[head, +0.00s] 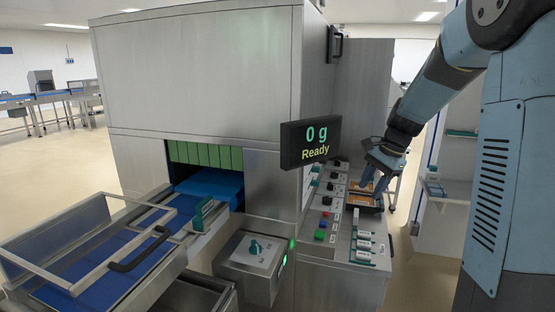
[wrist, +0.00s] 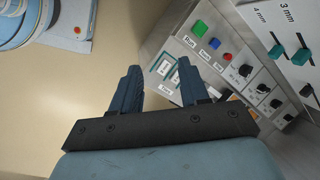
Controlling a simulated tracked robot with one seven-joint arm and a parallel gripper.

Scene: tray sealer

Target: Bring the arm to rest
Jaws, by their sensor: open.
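My arm (head: 420,95) reaches down from the upper right of the head view toward the right side of the sealer. My gripper (head: 371,187) points down by the control panel, over or beside a dark tray with orange-brown contents (head: 361,200); I cannot tell whether it touches it. In the wrist view, the two dark blue fingers of my gripper (wrist: 158,65) stand apart with nothing between them. The control panel (head: 325,205) lies just left of my gripper in the head view, and at the right in the wrist view.
The steel tray sealer (head: 210,60) fills the middle, with a display (head: 311,143) reading "0 g Ready". An open guard frame with a black handle (head: 140,250) sits at lower left. A shelf unit (head: 447,180) stands right of my gripper. Floor shows between them.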

